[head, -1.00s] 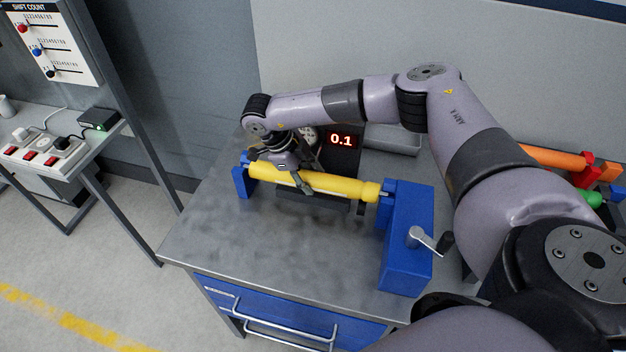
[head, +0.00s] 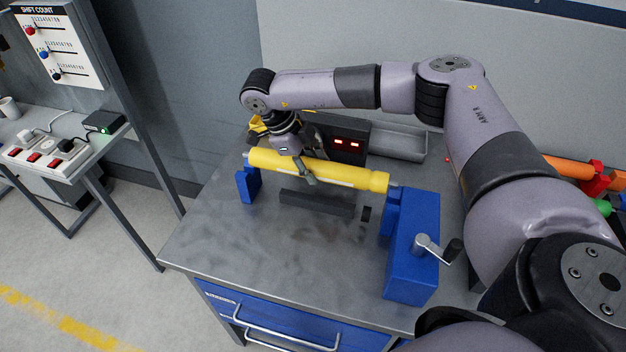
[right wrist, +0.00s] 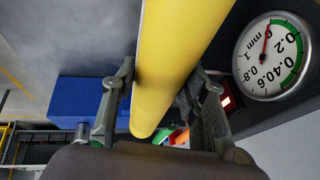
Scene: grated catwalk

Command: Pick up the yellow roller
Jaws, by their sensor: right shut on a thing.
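The yellow roller (head: 345,176) lies across my right gripper (head: 302,170), which is shut on it left of its middle. It is held nearly level, a little above the blue left support (head: 247,184) and near the blue right block (head: 410,245) with its crank. In the right wrist view the roller (right wrist: 185,55) runs between the two fingers of the gripper (right wrist: 160,85). The far side of the grip is hidden in the head view. My left gripper is not in view.
A display box (head: 349,142) with red lit marks stands behind the roller, beside a grey tray (head: 400,147). The right wrist view shows a dial gauge (right wrist: 271,55). Orange and green rollers lie at the far right. The metal tabletop (head: 230,240) is clear in front.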

